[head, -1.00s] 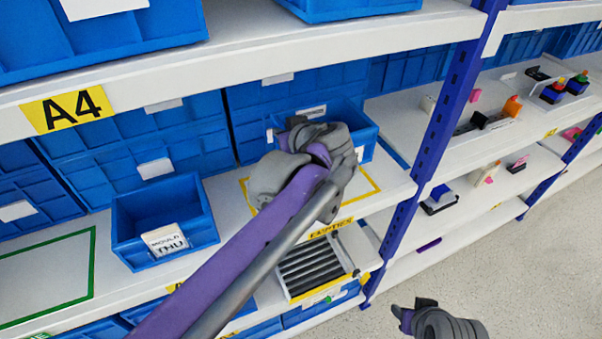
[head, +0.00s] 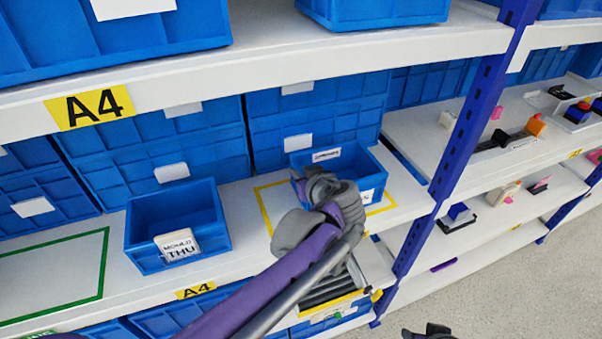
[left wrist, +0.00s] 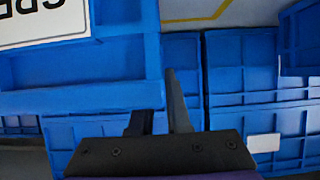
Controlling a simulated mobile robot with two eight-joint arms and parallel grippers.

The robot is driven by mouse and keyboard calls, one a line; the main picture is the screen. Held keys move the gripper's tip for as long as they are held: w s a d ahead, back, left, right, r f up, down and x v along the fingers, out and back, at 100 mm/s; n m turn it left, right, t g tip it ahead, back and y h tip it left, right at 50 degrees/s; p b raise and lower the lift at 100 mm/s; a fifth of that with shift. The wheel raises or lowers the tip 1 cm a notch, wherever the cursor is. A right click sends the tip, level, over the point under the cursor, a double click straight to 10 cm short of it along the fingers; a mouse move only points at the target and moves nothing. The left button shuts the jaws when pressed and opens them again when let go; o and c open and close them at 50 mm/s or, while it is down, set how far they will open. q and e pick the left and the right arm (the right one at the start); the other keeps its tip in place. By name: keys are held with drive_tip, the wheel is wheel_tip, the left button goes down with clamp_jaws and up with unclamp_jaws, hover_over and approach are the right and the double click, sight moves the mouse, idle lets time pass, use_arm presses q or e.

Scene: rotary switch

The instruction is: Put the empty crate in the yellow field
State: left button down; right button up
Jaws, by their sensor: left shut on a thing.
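The small blue crate (head: 366,168) is at the yellow field (head: 262,208), a yellow outline on the shelf. Its inside looks empty where it shows. The crate lies within or just over the outline; I cannot tell whether it rests on the shelf. My left gripper (head: 318,183) is shut on the crate's near left side and hides part of it. In the left wrist view, the crate's wall with a white label (left wrist: 45,20) fills the left, beside the fingers (left wrist: 158,112). My right gripper (head: 430,332) barely shows at the bottom edge, its fingers unclear.
A blue crate labelled MOULD THU (head: 178,225) stands left on the same shelf, beside a green outlined field (head: 104,262). Large blue crates (head: 200,140) line the back. The upper shelf (head: 330,58) hangs above; a blue post (head: 450,165) stands right.

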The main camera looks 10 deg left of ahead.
use_arm(q)
drive_tip(key=shift+f, duration=0.1)
drive_tip(key=c, duration=1.2)
unclamp_jaws()
drive_tip(key=shift+c, duration=0.2)
drive_tip(key=o, duration=0.4)
drive_tip(key=shift+c, duration=0.2)
drive_tip(key=shift+r, duration=0.2)
drive_tip(key=v, duration=1.2)
drive_tip(key=shift+f, duration=0.1)
